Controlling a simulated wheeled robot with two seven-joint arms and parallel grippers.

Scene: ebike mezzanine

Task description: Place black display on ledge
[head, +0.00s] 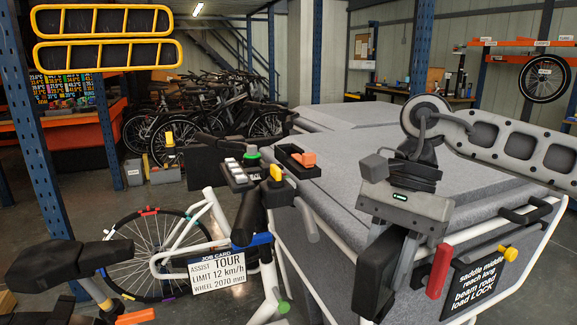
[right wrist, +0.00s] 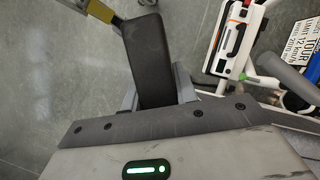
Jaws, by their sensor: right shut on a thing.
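My right gripper (head: 384,250) hangs over the grey cargo box in the head view. It is shut on a black slab (head: 374,278), which looks like the black display. In the right wrist view the slab (right wrist: 148,60) is long with rounded corners and sits between my fingers (right wrist: 158,97). Its front face is turned away, so I cannot tell whether it has a screen. A small black holder (head: 291,163) with an orange clip stands by the handlebar, left of my gripper. I cannot tell which surface is the ledge. My left gripper is not in view.
A white bike with a job card (head: 217,271) stands at the left, its button console (head: 240,173) near the handlebar. The cargo box (head: 345,190) has a white rail, a red grip (head: 438,271) and a black text panel (head: 478,280). Its lid is largely bare.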

